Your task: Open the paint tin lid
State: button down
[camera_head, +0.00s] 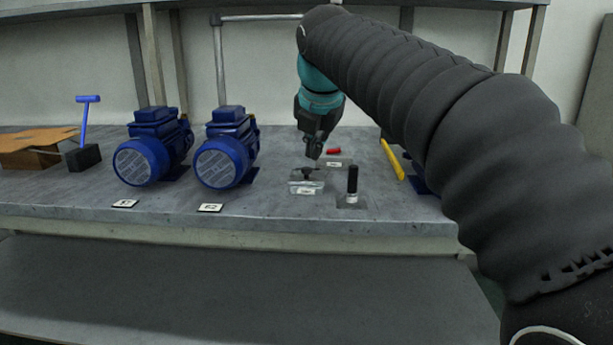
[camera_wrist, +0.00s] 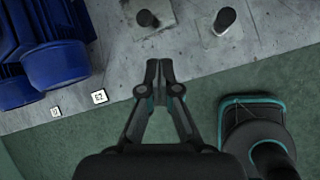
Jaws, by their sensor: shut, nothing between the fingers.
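I see no paint tin and no tin lid that I can make out in either view. My gripper (camera_head: 315,152) is shut and empty. In the head view it points down above the bench, over a small clear plate with a dark knob-like part (camera_head: 306,173). In the wrist view my gripper (camera_wrist: 159,66) has its fingertips together near the bench's front edge. The dark knob-like part (camera_wrist: 147,19) shows just beyond them, apart from the fingers. A black upright cylinder (camera_head: 352,180) stands on another small plate to its right, and also shows in the wrist view (camera_wrist: 225,18).
Two blue pumps (camera_head: 145,150) (camera_head: 228,150) stand left of my gripper on the grey bench (camera_head: 260,212). A red part (camera_head: 333,151) lies behind, and a yellow bar (camera_head: 391,159) at right. A blue T-handle (camera_head: 85,118) and cardboard (camera_head: 35,140) are at far left.

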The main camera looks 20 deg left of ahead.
aim_at(301, 181)
jog(key=shift+n, duration=0.7)
jog(key=x, duration=0.3)
jog(key=a+b+x, duration=0.1)
jog(key=x, duration=0.3)
jog(key=a+x, duration=0.1)
jog(key=x, duration=0.2)
jog(key=shift+w+r, duration=0.15)
